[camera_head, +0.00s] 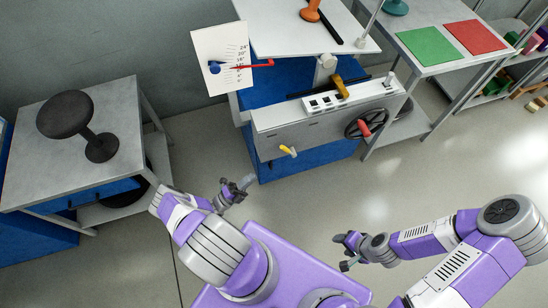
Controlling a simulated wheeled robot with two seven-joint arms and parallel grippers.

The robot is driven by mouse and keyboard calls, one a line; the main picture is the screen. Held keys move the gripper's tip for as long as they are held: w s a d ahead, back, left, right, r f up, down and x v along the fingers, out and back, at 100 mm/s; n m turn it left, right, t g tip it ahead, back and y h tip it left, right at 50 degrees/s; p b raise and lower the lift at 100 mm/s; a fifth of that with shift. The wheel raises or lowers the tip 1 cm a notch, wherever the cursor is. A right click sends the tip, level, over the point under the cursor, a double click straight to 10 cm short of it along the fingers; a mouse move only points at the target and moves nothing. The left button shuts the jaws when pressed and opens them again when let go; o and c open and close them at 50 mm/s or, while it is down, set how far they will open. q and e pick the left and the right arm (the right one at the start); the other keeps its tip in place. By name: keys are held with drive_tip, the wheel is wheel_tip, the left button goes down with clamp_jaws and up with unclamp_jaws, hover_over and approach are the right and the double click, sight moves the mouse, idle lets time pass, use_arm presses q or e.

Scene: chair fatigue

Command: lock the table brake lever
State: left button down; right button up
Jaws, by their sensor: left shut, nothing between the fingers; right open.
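A testing machine (320,118) stands at the back centre. A small lever with a yellow grip (288,151) sticks out low on its front face. A larger yellow lever (341,87) sits on its top strip beside white plates. I cannot tell from the picture which of these is the table brake lever, or whether it is locked. My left gripper (247,184) is shut and empty, in front of the machine and lower left of the small lever, apart from it. My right gripper (342,253) is open and empty over the floor, well away from both levers.
A handwheel (366,124) with a red grip is at the machine's right front. A dial board (222,58) with a red pointer stands at its upper left. A grey table (70,150) with a black stool is at left. A bench (451,61) with green and red squares is at right.

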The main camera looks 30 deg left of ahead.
use_arm(q)
drive_tip(key=p, duration=0.2)
approach(287, 151)
drive_tip(key=x, duration=0.3)
drive_tip(key=a+x, duration=0.1)
drive_tip(key=x, duration=0.1)
drive_tip(key=shift+w+d+r, duration=0.2)
drive_tip(key=shift+w, duration=0.2)
use_arm(e)
drive_tip(key=shift+r, duration=0.8)
use_arm(q)
drive_tip(key=shift+r, duration=0.1)
use_arm(e)
drive_tip(key=shift+r, duration=0.15)
